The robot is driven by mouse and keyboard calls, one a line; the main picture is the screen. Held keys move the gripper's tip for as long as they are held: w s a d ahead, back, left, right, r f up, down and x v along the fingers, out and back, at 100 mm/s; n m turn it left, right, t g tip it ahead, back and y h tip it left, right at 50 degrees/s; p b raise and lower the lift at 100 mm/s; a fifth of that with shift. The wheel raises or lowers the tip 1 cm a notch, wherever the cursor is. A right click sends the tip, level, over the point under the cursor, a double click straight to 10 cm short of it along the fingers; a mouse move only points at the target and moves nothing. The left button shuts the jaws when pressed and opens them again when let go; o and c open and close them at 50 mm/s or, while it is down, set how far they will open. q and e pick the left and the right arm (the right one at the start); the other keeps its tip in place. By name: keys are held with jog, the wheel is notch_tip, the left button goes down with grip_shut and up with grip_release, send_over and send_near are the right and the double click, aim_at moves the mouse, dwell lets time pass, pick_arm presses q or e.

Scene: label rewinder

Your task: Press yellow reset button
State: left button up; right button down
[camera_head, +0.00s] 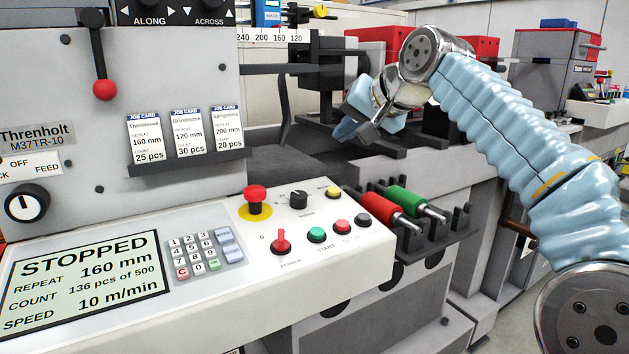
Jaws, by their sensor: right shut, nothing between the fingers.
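The yellow button (333,192) sits at the upper right of the white sloped control panel (215,310). It is in plain view and nothing touches it. My right gripper (352,130) is shut and empty. Its arm comes in from the right in a light blue sleeve, and the gripper shows above the panel's back right edge, apart from the yellow button. My left gripper is not in view.
Close to the yellow button are a black knob (298,199), a red mushroom button (255,196), and green (316,235) and red (342,227) buttons. Red (387,211) and green (404,197) handled tools lie in a rack right of the panel. The display (85,280) reads STOPPED.

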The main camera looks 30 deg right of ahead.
jog(key=shift+r, duration=0.15)
jog(key=shift+w, duration=0.1)
jog(key=b, duration=0.1)
send_over(334, 192)
jog(key=s, duration=0.1)
jog(key=f, duration=0.5)
jog(key=d+f, duration=0.1)
jog(key=f, duration=0.1)
jog(key=shift+f, duration=0.2)
jog(key=shift+w+a+f+b, duration=0.1)
jog(key=shift+f+b, duration=0.5)
jog(key=shift+f, duration=0.1)
dwell(1.1)
jog(key=shift+w+f, duration=0.1)
jog(key=shift+f, duration=0.3)
